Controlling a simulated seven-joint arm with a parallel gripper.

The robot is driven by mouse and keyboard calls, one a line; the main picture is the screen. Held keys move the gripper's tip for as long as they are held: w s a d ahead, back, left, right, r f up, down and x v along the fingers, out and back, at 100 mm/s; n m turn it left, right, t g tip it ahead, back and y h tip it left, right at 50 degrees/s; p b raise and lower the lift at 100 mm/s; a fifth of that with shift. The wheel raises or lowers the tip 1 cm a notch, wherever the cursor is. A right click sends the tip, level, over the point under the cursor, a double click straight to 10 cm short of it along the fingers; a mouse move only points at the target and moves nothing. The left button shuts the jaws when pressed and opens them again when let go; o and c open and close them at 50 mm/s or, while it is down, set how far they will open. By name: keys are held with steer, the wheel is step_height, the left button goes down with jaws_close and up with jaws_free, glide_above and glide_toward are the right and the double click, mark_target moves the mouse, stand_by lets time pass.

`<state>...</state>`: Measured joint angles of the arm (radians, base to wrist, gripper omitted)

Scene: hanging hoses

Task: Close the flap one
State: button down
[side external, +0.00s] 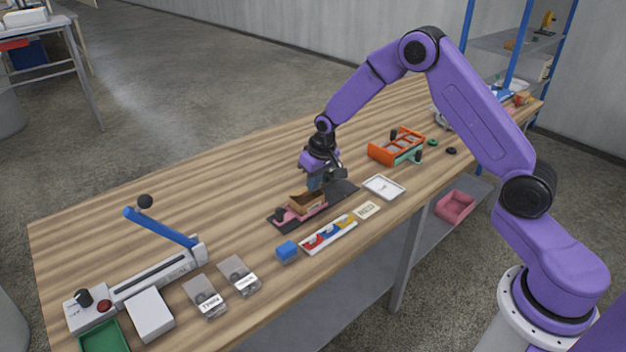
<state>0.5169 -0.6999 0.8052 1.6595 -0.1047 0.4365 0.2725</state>
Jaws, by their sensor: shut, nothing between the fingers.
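My gripper (316,184) is shut and empty, pointing down over the middle of the bench. The brown part looks raised or tilted. I cannot tell which piece is flap one, nor whether the fingers touch the holder. The gripper hides part of the holder's far end.
An orange rack (397,145) stands to the right. A lever device with a blue arm (160,227) is at the left. The bench's back left is clear.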

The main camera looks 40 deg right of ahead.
steer(key=shift+s+f, duration=0.7)
steer(key=shift+f, duration=0.2)
steer(key=shift+s+f, duration=0.4)
steer(key=shift+f, duration=0.25)
